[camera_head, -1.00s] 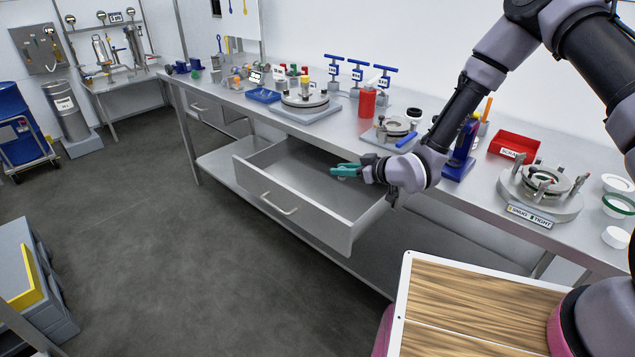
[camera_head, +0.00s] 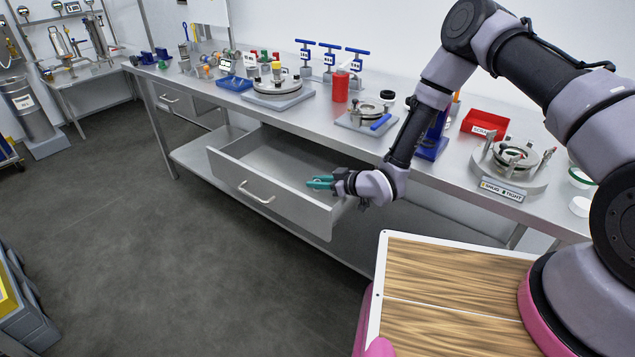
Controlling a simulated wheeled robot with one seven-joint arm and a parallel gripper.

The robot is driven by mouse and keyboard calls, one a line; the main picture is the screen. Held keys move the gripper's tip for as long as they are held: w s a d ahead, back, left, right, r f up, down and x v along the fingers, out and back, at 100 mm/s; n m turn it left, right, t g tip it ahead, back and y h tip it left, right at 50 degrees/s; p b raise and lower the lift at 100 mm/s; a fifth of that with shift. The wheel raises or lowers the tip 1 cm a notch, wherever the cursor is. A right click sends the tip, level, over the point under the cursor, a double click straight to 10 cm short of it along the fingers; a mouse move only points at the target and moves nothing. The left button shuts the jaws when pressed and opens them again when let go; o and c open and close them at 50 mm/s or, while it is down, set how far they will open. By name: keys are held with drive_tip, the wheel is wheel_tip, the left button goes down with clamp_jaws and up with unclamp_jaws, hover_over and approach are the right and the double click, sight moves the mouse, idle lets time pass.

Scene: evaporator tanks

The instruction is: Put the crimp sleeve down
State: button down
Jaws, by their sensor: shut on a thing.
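My gripper (camera_head: 320,183) has teal fingers and is at the right end of an open grey drawer (camera_head: 262,192) under the workbench. The fingers point left over the drawer's inside, near its right wall. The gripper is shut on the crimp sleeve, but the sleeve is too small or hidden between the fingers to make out. I cannot tell whether the fingers are above the drawer's floor or touching it. The visible part of the drawer's floor looks bare.
The workbench (camera_head: 318,118) above the drawer carries a red cylinder (camera_head: 340,87), a blue tray (camera_head: 235,83), a red bin (camera_head: 485,125) and round clamp fixtures. My wood-topped base is at the lower right. The grey floor (camera_head: 180,260) in front is clear.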

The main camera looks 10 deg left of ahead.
drive_tip(key=shift+f, duration=0.6)
drive_tip(key=c, duration=0.7)
unclamp_jaws()
drive_tip(key=shift+s+d+f, duration=0.1)
drive_tip(key=shift+d+f, duration=0.05)
drive_tip(key=shift+f, duration=0.1)
drive_tip(key=shift+r, duration=0.3)
drive_tip(key=v, duration=0.6)
drive_tip(key=r+v, duration=0.1)
drive_tip(key=v, duration=0.5)
drive_tip(key=shift+r, duration=0.1)
